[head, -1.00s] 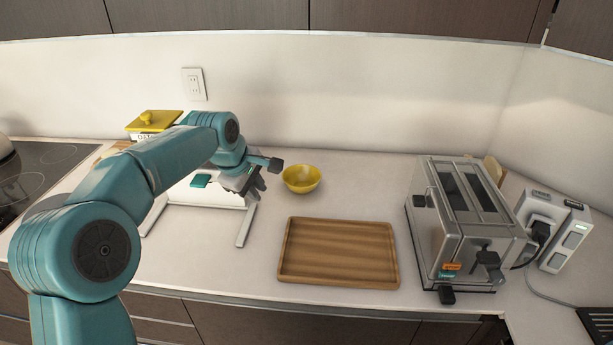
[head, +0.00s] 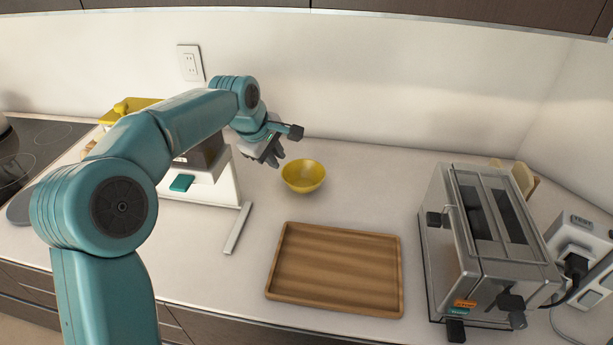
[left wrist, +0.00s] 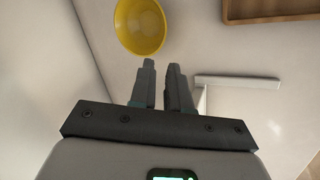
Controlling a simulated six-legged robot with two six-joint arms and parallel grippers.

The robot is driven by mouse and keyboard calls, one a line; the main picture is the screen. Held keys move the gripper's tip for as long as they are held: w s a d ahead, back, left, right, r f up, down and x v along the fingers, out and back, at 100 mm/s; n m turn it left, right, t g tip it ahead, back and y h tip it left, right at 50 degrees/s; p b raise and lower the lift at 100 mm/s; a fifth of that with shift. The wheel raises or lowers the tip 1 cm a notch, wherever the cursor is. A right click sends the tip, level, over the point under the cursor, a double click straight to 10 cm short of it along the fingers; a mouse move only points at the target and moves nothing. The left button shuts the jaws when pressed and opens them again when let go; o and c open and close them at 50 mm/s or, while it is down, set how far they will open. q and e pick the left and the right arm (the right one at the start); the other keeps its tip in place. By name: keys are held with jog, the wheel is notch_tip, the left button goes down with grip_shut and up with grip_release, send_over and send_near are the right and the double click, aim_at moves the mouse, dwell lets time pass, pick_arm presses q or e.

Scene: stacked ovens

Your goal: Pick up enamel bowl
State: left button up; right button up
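The enamel bowl (head: 304,176) is yellow and stands upright and empty on the white counter, behind the wooden tray. My left gripper (head: 277,160) is above the counter, just left of the bowl and apart from it. In the left wrist view the bowl (left wrist: 140,27) lies beyond the fingertips, a little to the left. The two dark fingers (left wrist: 162,66) point toward it with a narrow gap between them and nothing in it. My right gripper is in neither view.
A wooden tray (head: 336,306) lies in front of the bowl. A silver toaster oven (head: 480,240) stands at the right, near a power strip (head: 585,250). A white stand (head: 238,228) is left of the tray, partly behind my arm. A cooktop (head: 45,140) is at far left.

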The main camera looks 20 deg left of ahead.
aim_at(293, 185)
pick_arm(q)
jog(key=p+x, duration=0.1)
jog(key=x, duration=0.9)
jog(key=shift+f, duration=0.35)
jog(key=p+x, duration=0.2)
jog(key=x, duration=0.3)
jog(key=shift+f, duration=0.3)
jog(key=shift+s+r, duration=0.1)
jog(key=shift+s, duration=0.1)
grip_shut()
jog(key=shift+w+d, duration=0.1)
